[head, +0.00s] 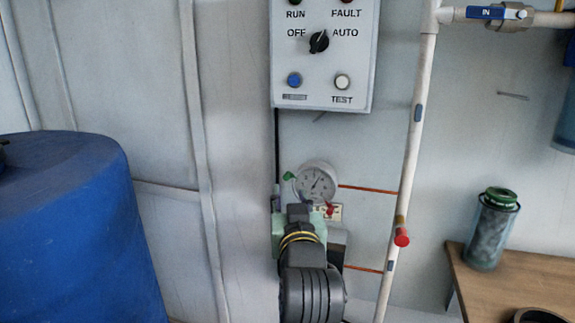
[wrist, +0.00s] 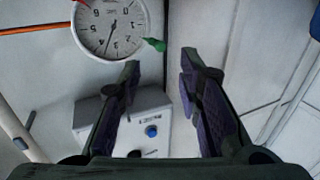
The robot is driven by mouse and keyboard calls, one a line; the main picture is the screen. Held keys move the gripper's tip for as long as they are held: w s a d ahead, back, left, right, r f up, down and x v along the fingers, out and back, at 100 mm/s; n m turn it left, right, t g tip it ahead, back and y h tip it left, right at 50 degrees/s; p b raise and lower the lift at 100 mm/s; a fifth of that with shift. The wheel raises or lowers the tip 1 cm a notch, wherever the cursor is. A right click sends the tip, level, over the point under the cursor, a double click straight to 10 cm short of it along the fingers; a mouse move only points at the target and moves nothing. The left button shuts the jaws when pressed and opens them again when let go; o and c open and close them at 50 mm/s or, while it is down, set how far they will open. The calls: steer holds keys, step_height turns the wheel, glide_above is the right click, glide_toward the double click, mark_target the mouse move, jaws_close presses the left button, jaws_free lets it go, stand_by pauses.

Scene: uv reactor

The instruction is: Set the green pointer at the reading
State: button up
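The round white pressure gauge (head: 317,182) is on the wall below the control box, and shows upside down in the wrist view (wrist: 108,28). Its dark needle points between 3 and 4. The green pointer (head: 289,176) is a small tab at the gauge's left rim; in the wrist view (wrist: 154,44) it is at the lower right rim, near the 2. My gripper (wrist: 160,66) is open and empty, with the green pointer just beyond the gap between its fingertips. In the head view my arm partly hides the area below the gauge. A red pointer (head: 329,209) is at the lower right rim.
A control box (head: 323,75) with a knob and buttons hangs above the gauge. A white vertical pipe (head: 414,130) with a red cap is to the right. A blue drum (head: 70,230) stands left. A wooden bench (head: 520,280) with a jar (head: 488,235) is at right.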

mark_target(286, 179)
steer(key=shift+w+a+p, duration=0.15)
steer(key=shift+w+p, duration=1.1)
steer(key=shift+w, duration=0.75)
steer(key=shift+w+a+p, duration=0.15)
steer(key=shift+w+p, duration=1.05)
steer(key=shift+w, duration=0.75)
steer(key=shift+c, duration=0.4)
jaws_close()
